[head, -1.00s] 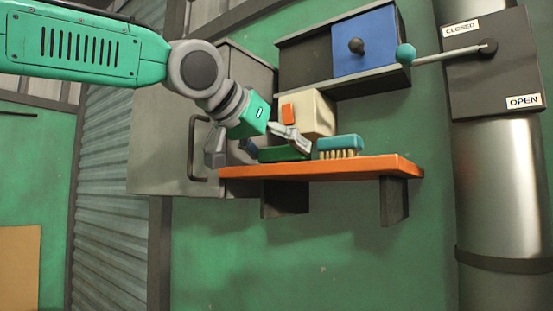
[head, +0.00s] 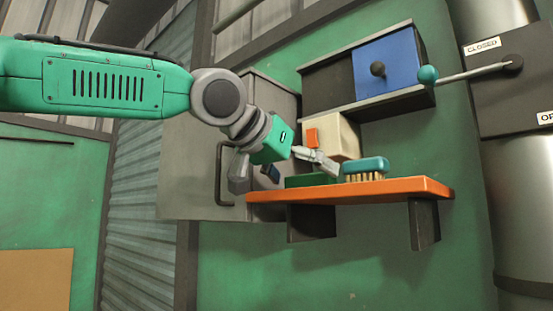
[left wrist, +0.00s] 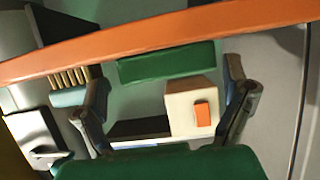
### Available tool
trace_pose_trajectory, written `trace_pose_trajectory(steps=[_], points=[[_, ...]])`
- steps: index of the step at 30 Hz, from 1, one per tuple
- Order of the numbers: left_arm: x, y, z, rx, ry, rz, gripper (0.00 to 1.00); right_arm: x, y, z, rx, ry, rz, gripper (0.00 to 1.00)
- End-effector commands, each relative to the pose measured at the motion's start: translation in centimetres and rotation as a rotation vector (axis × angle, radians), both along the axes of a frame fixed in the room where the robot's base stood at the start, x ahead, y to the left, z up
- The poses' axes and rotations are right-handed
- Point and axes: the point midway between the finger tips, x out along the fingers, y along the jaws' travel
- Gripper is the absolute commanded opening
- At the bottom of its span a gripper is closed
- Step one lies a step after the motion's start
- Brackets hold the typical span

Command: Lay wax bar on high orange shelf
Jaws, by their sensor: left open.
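The wax bar appears to be the dark green block (head: 312,181) lying on the high orange shelf (head: 360,190); it also shows in the left wrist view (left wrist: 167,62), beside the shelf's orange edge (left wrist: 130,40). My left gripper (head: 285,172) is at the shelf, its fingers spread wide and empty. One finger is above the bar near the brush, the other is off the shelf's left end. In the left wrist view my gripper (left wrist: 165,98) has the bar beyond its fingertips, apart from both fingers. In the head view the finger and shelf edge partly hide the bar. My right gripper is out of view.
A teal brush (head: 366,165) stands bristles down on the shelf, right of the bar. A cream box (head: 342,138) with an orange patch is behind. A blue-doored cabinet (head: 388,65) hangs above; a teal-knobbed lever (head: 428,75) is at its right. A grey cabinet (head: 190,150) is left.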

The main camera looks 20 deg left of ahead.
Motion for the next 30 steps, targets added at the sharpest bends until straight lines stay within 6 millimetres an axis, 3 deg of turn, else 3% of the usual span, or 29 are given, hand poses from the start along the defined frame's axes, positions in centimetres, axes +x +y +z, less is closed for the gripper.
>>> trace_pose_trajectory(steps=[6,15,30], points=[[-3.9,1.9,1.5,-0.01,-0.007,0.002,0.93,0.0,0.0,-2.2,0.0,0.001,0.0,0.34],[-8.3,3.6,3.6,-0.004,-0.004,0.004,0.93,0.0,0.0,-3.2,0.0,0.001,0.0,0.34],[-9.2,3.8,4.1,-0.002,-0.003,0.006,0.93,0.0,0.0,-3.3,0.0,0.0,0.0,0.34]])
